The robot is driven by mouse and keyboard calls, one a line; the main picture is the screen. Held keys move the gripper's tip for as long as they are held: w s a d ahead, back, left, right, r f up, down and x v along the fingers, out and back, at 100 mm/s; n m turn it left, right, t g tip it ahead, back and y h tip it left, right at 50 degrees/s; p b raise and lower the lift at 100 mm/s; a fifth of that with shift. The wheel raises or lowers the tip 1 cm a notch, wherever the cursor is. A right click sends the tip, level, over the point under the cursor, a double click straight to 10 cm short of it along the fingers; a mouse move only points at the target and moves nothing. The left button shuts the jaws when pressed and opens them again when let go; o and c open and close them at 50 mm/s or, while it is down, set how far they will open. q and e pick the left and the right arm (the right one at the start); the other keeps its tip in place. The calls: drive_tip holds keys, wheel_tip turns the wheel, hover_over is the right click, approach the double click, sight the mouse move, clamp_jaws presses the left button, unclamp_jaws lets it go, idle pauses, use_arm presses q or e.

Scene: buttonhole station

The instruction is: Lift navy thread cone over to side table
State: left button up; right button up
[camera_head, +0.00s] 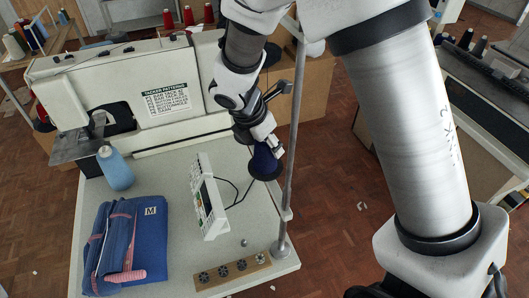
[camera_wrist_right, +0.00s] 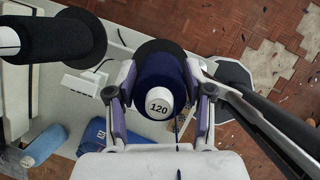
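The navy thread cone (camera_head: 265,160) stands above a black disc beside the metal pole, at the worktable's right edge. In the right wrist view the navy cone (camera_wrist_right: 160,75) shows its white top marked 120. My right gripper (camera_head: 262,142) reaches it from above. In the wrist view my right gripper (camera_wrist_right: 161,85) has one finger on each side of the cone, with the pads appearing to touch it low down. I cannot tell whether the cone is lifted off the disc. My left gripper is not in view. Which surface is the side table is unclear.
A metal pole (camera_head: 295,110) rises close beside my right gripper. A dark cone (camera_wrist_right: 50,38) is near it. The worktable holds a cream machine (camera_head: 120,85), light blue cone (camera_head: 115,168), folded blue cloth (camera_head: 150,235), white control panel (camera_head: 208,198) and bobbin strip (camera_head: 232,270).

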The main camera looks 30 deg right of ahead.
drive_tip(key=shift+d+f, duration=0.15)
drive_tip(key=shift+d, duration=0.15)
wheel_tip(320, 180, up, 8)
drive_tip(key=shift+w+r, duration=0.1)
drive_tip(key=shift+r, duration=0.1)
wheel_tip(320, 180, up, 4)
drive_tip(key=shift+f+p, duration=0.15)
drive_tip(key=shift+p, duration=1)
drive_tip(key=shift+f, duration=0.1)
